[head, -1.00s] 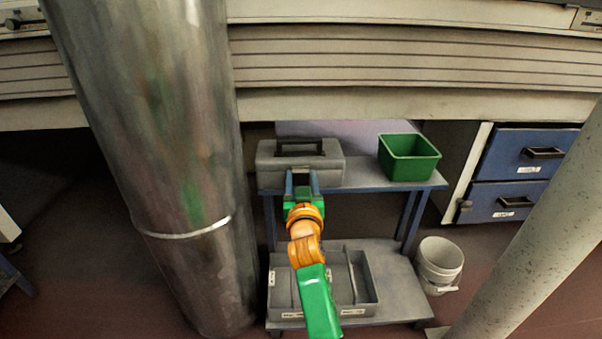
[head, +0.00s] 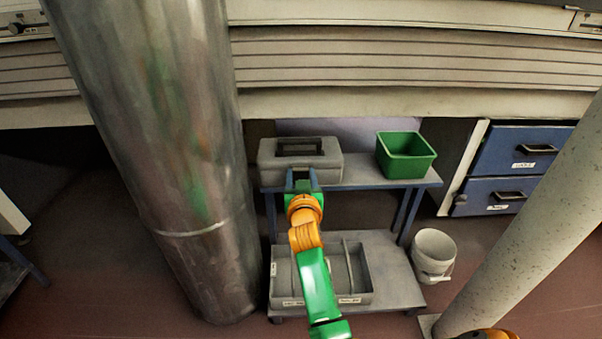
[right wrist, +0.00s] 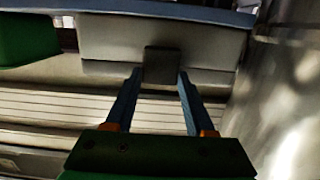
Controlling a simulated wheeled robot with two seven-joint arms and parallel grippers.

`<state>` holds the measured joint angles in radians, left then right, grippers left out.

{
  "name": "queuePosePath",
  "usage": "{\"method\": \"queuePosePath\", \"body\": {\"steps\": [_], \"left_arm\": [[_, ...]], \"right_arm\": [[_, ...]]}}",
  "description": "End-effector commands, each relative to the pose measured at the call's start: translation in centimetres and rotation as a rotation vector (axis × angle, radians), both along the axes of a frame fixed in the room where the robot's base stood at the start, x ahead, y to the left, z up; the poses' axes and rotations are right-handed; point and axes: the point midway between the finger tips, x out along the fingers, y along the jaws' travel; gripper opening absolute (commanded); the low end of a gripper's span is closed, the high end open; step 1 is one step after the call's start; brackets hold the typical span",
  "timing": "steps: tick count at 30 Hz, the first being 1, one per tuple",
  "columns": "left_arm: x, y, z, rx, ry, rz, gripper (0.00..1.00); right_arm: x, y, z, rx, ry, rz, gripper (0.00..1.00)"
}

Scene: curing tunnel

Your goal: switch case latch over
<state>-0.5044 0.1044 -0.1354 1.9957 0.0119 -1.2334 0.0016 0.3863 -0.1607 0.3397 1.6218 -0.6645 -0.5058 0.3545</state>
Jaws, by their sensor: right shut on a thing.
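The grey case (head: 328,170) with a dark handle on its lid stands on the left part of the cart's top shelf. My right gripper (head: 301,174) reaches the front face of the case. In the right wrist view the case (right wrist: 108,38) appears at the top, with its dark square latch (right wrist: 162,66) between the tips of my right gripper (right wrist: 160,76). The fingers are shut on the latch. My left gripper is not in view.
A green bin (head: 406,156) stands right of the case on the cart (head: 358,178). A grey divided tray (head: 362,272) lies on the lower shelf. A white bucket (head: 434,252) stands on the floor to the right. A big metal column (head: 170,130) rises close on the left, and a pale post (head: 530,220) on the right.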

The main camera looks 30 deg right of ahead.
Motion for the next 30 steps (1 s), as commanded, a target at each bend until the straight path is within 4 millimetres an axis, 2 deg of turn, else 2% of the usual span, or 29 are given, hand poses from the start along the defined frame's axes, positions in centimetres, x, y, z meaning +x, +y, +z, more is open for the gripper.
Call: {"method": "queuePosePath", "body": {"steps": [20, 21, 24, 30], "left_arm": [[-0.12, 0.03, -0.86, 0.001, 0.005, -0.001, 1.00], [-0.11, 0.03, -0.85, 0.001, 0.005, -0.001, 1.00], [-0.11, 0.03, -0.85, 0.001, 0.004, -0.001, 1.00], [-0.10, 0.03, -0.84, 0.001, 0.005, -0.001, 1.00]], "right_arm": [[0.02, -0.01, -0.06, 0.006, 0.010, 0.000, 0.00], [0.02, 0.00, -0.06, 0.006, 0.010, 0.000, 0.60], [0.03, 0.00, -0.04, 0.006, 0.010, 0.000, 0.85], [0.03, -0.01, 0.00, 0.006, 0.009, 0.000, 0.85]]}}
